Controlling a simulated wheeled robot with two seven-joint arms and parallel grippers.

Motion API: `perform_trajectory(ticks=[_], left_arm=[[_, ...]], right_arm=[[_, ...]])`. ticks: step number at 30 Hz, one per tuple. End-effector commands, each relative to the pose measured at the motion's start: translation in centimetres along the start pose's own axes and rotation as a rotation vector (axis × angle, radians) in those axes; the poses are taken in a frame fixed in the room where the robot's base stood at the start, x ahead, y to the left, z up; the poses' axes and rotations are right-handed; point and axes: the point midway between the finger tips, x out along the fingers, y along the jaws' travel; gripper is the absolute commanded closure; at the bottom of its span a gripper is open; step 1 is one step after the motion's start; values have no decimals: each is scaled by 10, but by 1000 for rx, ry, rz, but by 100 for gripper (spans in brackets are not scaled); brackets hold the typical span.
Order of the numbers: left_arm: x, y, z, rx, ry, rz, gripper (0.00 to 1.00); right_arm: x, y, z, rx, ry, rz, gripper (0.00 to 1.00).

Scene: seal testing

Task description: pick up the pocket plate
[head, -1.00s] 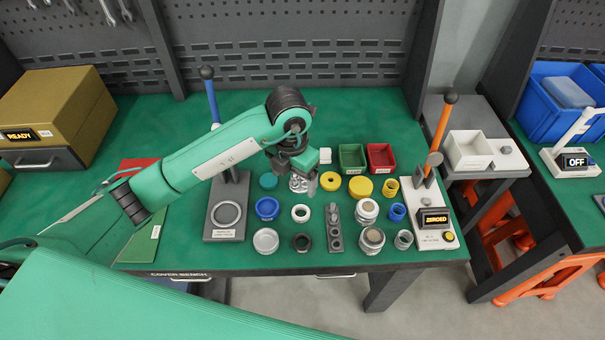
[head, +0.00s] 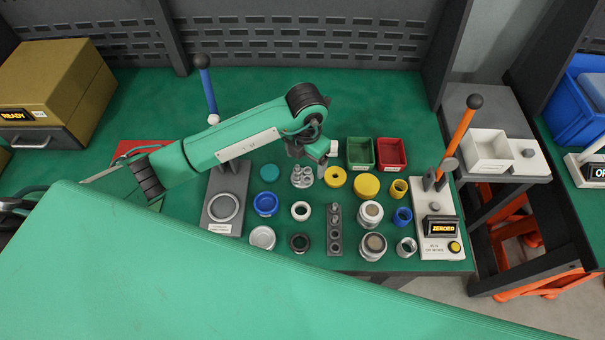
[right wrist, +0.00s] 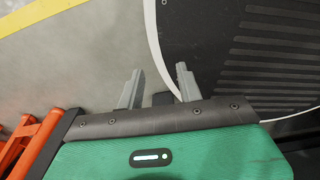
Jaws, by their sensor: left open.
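A dark grey strip with a row of round pockets (head: 334,236) lies mid-bench in the head view. Just beyond it stands a silver piece with several round cups (head: 302,176). Which of the two is called the pocket plate I cannot tell for certain. My left gripper (head: 322,165) is open, close beside the silver piece on its right, pointing down; its fingers are small and partly hidden by the wrist. My right gripper (right wrist: 158,86) is open and empty in the right wrist view, over the floor and away from the bench parts.
Caps, rings and jars crowd around both pieces. A green bin (head: 360,153) and a red bin (head: 391,153) stand behind. A blue-handled press (head: 226,211) is left, an orange-levered tester (head: 437,247) right. My own green body part covers the front; the back bench is clear.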

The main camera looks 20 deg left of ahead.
Motion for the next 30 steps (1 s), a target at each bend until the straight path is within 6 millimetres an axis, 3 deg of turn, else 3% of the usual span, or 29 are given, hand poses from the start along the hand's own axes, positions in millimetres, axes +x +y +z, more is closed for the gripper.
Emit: perform_trajectory(ticks=[9,16,24,30], left_arm=[[25,2,-6,-1,4,0,18],[55,3,-7,-1,1,0,18],[60,3,-6,1,-1,0,18],[60,4,-7,1,-1,0,55]], right_arm=[[-15,3,-24,0,29,3,64],[-23,3,-21,0,25,3,64],[-22,3,-17,-1,19,3,64],[-22,4,-16,-1,19,4,64]])
